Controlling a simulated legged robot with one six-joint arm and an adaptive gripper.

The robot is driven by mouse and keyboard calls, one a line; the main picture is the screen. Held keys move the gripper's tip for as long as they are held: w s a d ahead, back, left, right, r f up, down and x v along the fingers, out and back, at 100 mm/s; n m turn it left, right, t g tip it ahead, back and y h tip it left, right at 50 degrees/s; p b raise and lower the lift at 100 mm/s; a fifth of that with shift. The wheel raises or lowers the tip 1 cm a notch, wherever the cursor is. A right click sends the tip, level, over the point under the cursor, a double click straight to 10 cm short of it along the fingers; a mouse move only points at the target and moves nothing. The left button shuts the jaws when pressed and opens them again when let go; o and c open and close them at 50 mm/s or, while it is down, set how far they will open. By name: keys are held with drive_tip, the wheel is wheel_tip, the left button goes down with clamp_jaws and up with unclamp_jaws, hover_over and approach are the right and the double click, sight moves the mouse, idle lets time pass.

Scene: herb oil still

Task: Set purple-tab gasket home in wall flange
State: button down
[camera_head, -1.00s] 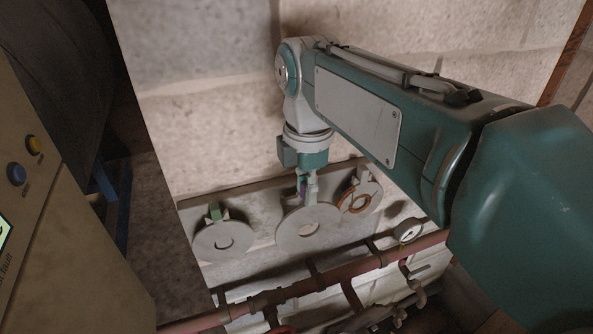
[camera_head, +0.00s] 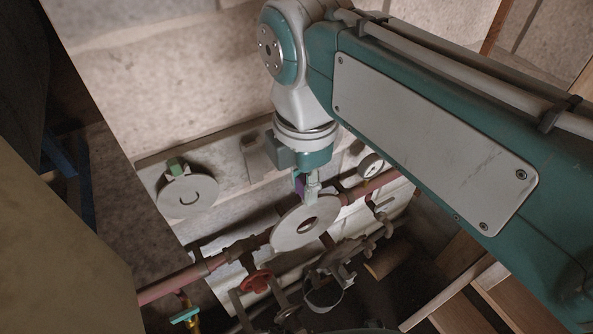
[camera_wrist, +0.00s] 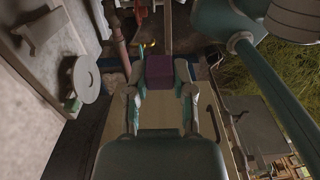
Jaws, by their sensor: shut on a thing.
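The purple-tab gasket (camera_head: 285,236) is a flat pale grey ring with a hole in its middle. My gripper (camera_head: 307,187) is shut on its purple tab (camera_head: 299,187), and the ring hangs tilted below the fingers, in front of the pipes. In the wrist view the purple tab (camera_wrist: 160,70) sits between the two fingers of my gripper (camera_wrist: 160,82); the ring is hidden there. I cannot make out the wall flange in either view.
A green-tab grey disc (camera_head: 188,197) hangs on the wall board (camera_head: 225,165) at left. A bracket (camera_head: 258,158) on the board is bare. Reddish pipes (camera_head: 215,262), a pressure gauge (camera_head: 371,165) and a red handwheel (camera_head: 256,281) lie near the held ring.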

drive_tip(key=shift+r, duration=2.1)
